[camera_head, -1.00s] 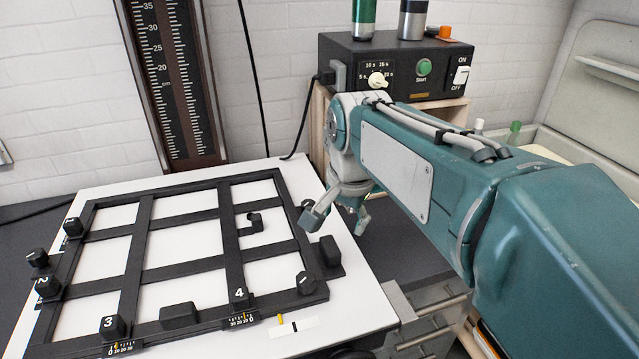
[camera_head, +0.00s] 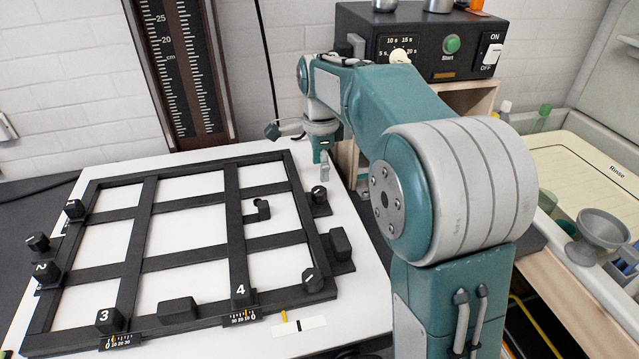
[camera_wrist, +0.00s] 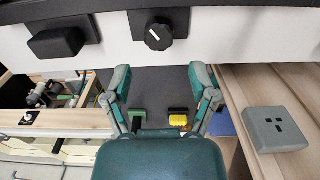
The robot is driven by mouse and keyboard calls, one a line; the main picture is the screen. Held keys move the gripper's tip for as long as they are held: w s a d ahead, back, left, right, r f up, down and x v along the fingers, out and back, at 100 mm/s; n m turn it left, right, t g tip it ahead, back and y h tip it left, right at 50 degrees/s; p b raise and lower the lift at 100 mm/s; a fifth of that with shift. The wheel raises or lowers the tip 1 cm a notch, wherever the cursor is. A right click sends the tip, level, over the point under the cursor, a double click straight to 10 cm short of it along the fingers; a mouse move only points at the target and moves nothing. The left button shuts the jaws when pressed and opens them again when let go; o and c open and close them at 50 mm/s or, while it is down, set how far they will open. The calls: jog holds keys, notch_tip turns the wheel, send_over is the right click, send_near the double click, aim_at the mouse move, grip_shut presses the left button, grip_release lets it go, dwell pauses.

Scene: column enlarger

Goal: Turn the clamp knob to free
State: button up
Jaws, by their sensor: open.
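Another black knob with a white line (camera_head: 313,278) sits at the frame's front right corner. No label shows which one is the clamp knob. My gripper (camera_wrist: 160,80) is open and empty, its fingers apart below the knob in the wrist view and not touching it. In the head view my gripper (camera_head: 300,150) is beyond the frame's back right corner.
A black block (camera_head: 341,243) sits beside the knob. A timer box (camera_head: 440,40) stands behind my arm. A ruled column (camera_head: 185,70) rises at the back. A sink tray (camera_head: 590,165) is right.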

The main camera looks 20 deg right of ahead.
aim_at(318, 190)
jog(key=shift+f, duration=0.65)
jog(key=shift+a+f, duration=0.15)
jog(key=shift+f, duration=0.45)
jog(key=shift+a+f, duration=0.15)
jog(key=shift+f, duration=0.4)
jog(key=shift+d+f, duration=0.15)
jog(key=shift+f, duration=0.65)
jog(key=shift+f, duration=0.2)
jog(key=c, duration=0.8)
